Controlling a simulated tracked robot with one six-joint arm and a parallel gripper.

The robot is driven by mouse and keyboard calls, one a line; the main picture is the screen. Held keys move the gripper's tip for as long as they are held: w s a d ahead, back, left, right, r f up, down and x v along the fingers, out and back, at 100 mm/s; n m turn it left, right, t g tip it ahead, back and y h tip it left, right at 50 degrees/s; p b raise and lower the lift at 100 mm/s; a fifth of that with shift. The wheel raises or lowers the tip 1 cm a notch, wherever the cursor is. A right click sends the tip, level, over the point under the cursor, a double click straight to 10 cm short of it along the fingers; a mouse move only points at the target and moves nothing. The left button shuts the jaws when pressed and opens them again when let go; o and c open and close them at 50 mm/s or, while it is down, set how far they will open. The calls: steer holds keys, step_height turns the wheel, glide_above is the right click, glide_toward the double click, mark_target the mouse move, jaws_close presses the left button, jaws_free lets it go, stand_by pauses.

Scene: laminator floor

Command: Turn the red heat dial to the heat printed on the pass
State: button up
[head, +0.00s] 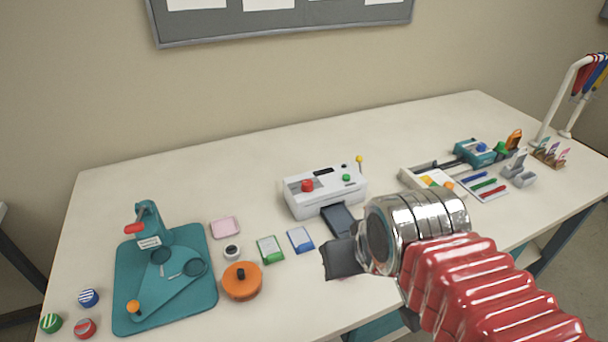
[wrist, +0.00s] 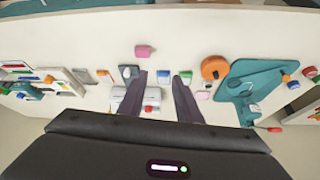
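The red heat dial (head: 307,185) sits on top of the white laminator (head: 330,202), at its left side. In the wrist view the dial (wrist: 151,109) shows between my fingers, with the laminator (wrist: 126,98) partly hidden by them. My gripper (head: 335,240) is open and empty, above the table in front of the laminator, apart from the dial. The dial's setting is too small to read.
A green button (head: 347,177) and a yellow-topped lever (head: 360,160) are on the laminator's right. Left stand an orange round thing (head: 241,281) and a teal punch (head: 165,270). Trays (head: 412,180) stand right. In the wrist view a pink block (wrist: 145,51) lies near the table's front.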

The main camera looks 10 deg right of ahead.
steer(key=shift+w+d, duration=0.1)
steer(key=shift+o, duration=0.2)
steer(key=shift+o, duration=1.8)
steer(key=shift+w+r, duration=0.35)
steer(key=shift+w, duration=0.05)
steer(key=w+d+n+g+y, duration=0.1)
steer(key=w+n, duration=0.4)
steer(key=w, duration=1.1)
steer(key=w+d+n+g+y, duration=0.2)
steer(key=w+d+n, duration=0.3)
steer(key=w, duration=1.2)
steer(key=shift+w+n+y, duration=0.3)
steer(key=shift+n+y, duration=0.1)
steer(key=shift+n, duration=0.2)
steer(key=shift+f, duration=0.1)
